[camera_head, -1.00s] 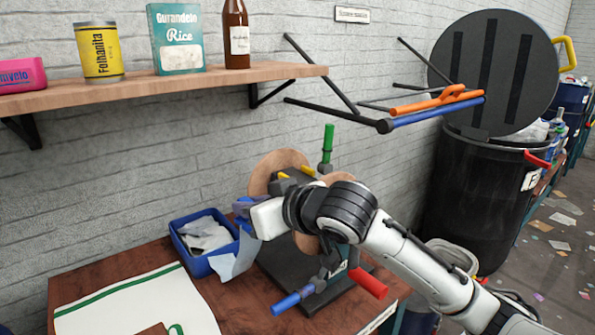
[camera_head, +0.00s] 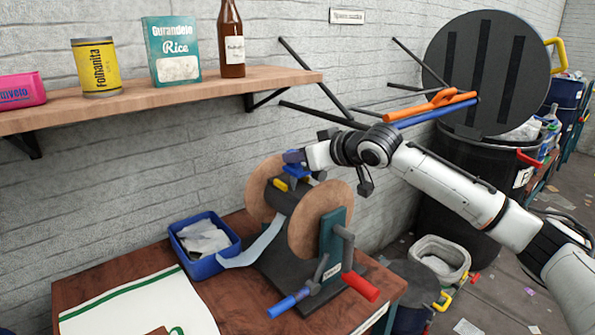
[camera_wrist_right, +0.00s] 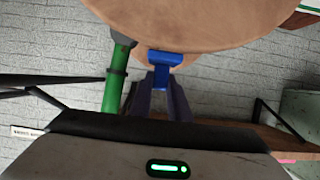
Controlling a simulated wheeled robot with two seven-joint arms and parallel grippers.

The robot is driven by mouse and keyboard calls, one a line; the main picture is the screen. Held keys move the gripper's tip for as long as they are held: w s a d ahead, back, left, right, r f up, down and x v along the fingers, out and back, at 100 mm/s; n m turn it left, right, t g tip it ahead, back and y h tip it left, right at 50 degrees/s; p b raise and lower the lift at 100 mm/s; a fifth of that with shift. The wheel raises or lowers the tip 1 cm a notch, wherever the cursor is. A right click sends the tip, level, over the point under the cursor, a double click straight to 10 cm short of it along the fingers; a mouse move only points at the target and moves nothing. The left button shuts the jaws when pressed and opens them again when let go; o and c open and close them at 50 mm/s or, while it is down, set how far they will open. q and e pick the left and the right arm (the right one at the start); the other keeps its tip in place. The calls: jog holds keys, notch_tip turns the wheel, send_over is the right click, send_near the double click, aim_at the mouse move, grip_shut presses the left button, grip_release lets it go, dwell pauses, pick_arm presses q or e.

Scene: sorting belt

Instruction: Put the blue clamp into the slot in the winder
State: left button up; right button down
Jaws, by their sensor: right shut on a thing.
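The winder (camera_head: 320,225) stands on the table, with two wooden discs, a dark drum between them, and crank arms with red and blue grips. My right gripper (camera_head: 293,157) is above the drum, close to the discs. It is shut on the blue clamp (camera_head: 297,171), which shows just below its fingers. In the right wrist view the clamp (camera_wrist_right: 165,58) sits at the tips of my right gripper (camera_wrist_right: 160,90), against a disc. The slot is hidden, and I cannot tell whether the clamp is in it. My left gripper is out of view.
A green grip (camera_wrist_right: 115,85) stands close to my right fingers. A blue bin (camera_head: 205,247) with white material is left of the winder. A shelf (camera_head: 150,95) with groceries and a rack with blue and orange bars (camera_head: 430,107) are above.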

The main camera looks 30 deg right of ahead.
aim_at(299, 169)
notch_tip(299, 169, down, 3)
jog(key=shift+f, duration=0.3)
jog(key=shift+f, duration=0.1)
jog(key=c, duration=1.7)
grip_release()
jog(key=shift+o, duration=0.2)
jog(key=b+v, duration=0.2)
jog(key=v, duration=0.8)
jog(key=shift+s+d+b, duration=0.1)
jog(key=shift+s+b, duration=0.05)
jog(key=shift+b, duration=0.25)
jog(key=shift+b+v, duration=0.35)
jog(key=shift+v, duration=0.55)
